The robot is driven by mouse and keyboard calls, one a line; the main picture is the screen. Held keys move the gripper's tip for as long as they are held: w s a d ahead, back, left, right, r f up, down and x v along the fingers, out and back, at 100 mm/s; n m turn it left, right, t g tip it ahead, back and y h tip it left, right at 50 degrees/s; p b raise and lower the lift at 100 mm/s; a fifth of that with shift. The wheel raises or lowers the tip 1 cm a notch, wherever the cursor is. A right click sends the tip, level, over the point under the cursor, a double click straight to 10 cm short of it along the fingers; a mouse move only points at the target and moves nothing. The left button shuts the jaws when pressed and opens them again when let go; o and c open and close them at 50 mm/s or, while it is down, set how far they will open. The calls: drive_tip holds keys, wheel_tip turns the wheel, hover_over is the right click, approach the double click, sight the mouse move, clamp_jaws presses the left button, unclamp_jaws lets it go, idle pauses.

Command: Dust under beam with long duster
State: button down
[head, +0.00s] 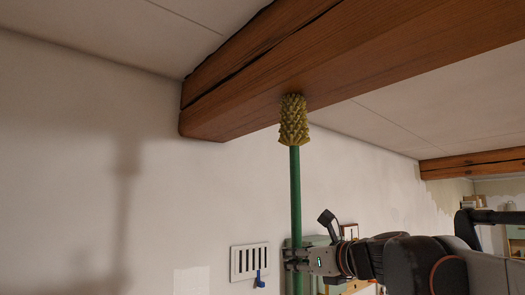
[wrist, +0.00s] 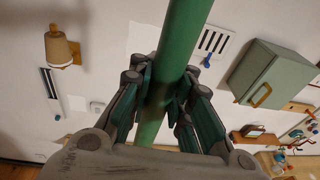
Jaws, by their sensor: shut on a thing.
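The long duster has a green pole (head: 295,195) and a yellow-green bristly head (head: 293,120). It stands upright in the head view, with its head right at the underside of the wooden beam (head: 330,62). I cannot tell whether the bristles press on the wood. My gripper (head: 296,262) is shut around the pole well below the bristles. In the wrist view the green pole (wrist: 182,45) passes between the fingers of my gripper (wrist: 165,95). The lower end of the pole is out of sight.
A white vent (head: 249,262) with a blue item at it is on the wall behind the pole. A green cabinet (wrist: 272,72) and a wall lamp (wrist: 62,47) show in the wrist view. A second beam (head: 475,163) crosses the ceiling at right.

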drive_tip(key=shift+a, duration=2.8)
drive_tip(key=shift+w+d, duration=4.35)
drive_tip(key=shift+w, duration=1.25)
drive_tip(key=s+a, duration=0.8)
drive_tip(key=a, duration=0.3)
drive_tip(key=shift+d+f, duration=0.1)
